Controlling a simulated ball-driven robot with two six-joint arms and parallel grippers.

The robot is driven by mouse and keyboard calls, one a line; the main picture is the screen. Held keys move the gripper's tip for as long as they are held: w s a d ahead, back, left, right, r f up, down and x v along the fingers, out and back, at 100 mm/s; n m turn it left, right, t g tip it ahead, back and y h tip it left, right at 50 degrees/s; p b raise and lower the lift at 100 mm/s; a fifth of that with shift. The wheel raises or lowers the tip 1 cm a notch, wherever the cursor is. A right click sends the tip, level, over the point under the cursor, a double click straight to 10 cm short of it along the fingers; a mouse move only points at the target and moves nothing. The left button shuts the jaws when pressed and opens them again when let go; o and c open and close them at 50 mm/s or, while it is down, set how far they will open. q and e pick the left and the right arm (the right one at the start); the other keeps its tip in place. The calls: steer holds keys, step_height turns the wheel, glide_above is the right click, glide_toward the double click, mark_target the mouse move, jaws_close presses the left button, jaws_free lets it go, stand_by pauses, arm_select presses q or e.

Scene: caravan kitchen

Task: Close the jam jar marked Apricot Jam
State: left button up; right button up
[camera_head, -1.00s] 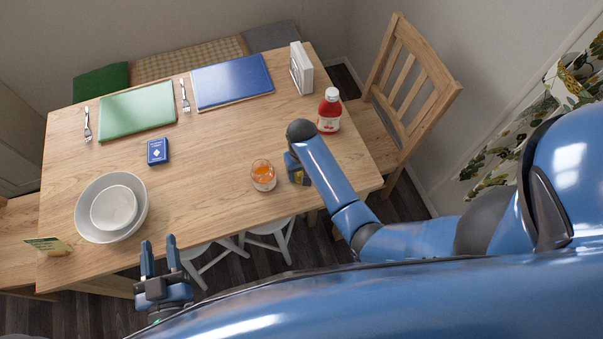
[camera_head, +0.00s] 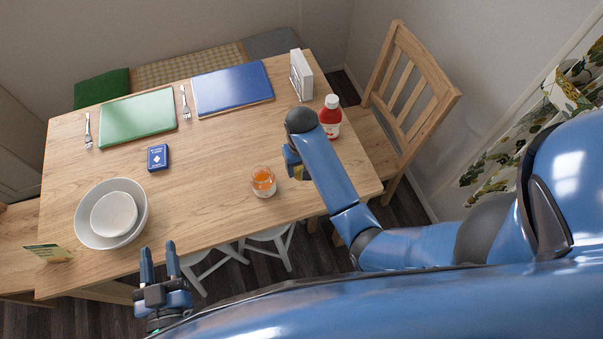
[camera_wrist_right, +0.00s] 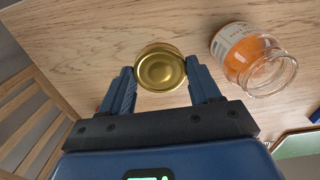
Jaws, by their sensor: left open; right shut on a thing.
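The jam jar (camera_head: 263,182) stands open on the table, with orange jam showing inside. In the right wrist view the jar (camera_wrist_right: 252,58) has an uncovered glass mouth and a pale label too small to read surely. My right gripper (camera_wrist_right: 161,82) is shut on a gold lid (camera_wrist_right: 160,68), held beside the jar and apart from it. In the head view my right gripper (camera_head: 291,163) is partly hidden by its own arm, just right of and beyond the jar. My left gripper (camera_head: 159,254) is open and empty, off the table's front edge.
A red bottle (camera_head: 330,118) stands right of my right arm. A napkin holder (camera_head: 301,75), green mat (camera_head: 138,117), blue mat (camera_head: 232,85), forks, a blue card box (camera_head: 158,157) and nested bowls (camera_head: 84,212) are on the table (camera_head: 205,190). The table around the jar is mostly clear.

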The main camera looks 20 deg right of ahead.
step_height(320, 180, up, 5)
steer(key=shift+r, duration=0.1)
arm_select(q)
step_height(320, 180, up, 8)
steer(key=p, duration=0.7)
steer(key=shift+p, duration=0.4)
arm_select(e)
step_height(320, 180, up, 8)
arm_select(q)
steer(key=shift+f, duration=0.1)
